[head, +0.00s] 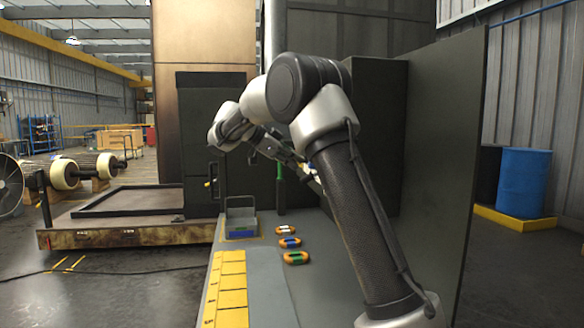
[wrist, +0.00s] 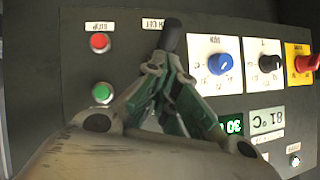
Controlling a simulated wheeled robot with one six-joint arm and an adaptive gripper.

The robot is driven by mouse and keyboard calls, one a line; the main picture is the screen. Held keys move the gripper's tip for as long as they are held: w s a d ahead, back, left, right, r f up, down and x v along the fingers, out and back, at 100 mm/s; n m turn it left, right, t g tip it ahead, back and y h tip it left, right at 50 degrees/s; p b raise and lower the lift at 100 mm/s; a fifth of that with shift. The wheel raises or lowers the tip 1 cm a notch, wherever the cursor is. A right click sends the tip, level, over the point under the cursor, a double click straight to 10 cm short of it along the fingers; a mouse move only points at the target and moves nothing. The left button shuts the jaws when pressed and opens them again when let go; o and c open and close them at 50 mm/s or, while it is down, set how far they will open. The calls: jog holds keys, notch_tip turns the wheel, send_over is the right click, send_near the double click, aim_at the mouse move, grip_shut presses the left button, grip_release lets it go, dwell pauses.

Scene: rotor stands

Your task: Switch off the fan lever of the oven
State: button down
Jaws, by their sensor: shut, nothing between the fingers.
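The dark control panel (wrist: 215,20) fills the wrist view, with its labels upside down. A black lever handle (wrist: 172,35) stands out from it at the upper middle, beside a small white label; I take it for the fan lever. My gripper (wrist: 166,66) is shut and empty, its fingertips at the near end of the handle. I cannot tell whether they touch. The lever's base is hidden. In the head view my gripper (head: 316,182) is partly hidden behind my arm, and the lever cannot be made out there.
Around the lever are a red button (wrist: 100,42), a green button (wrist: 102,92), a blue knob (wrist: 222,64), a black knob (wrist: 270,63) and a red switch (wrist: 305,63). Orange-rimmed pieces (head: 296,257) and a blue box (head: 240,226) lie on the bench (head: 262,285).

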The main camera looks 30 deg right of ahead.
jog(key=a+r, duration=0.2)
jog(key=a, duration=0.7)
jog(key=shift+w+a+r, duration=0.15)
jog(key=shift+w, duration=0.15)
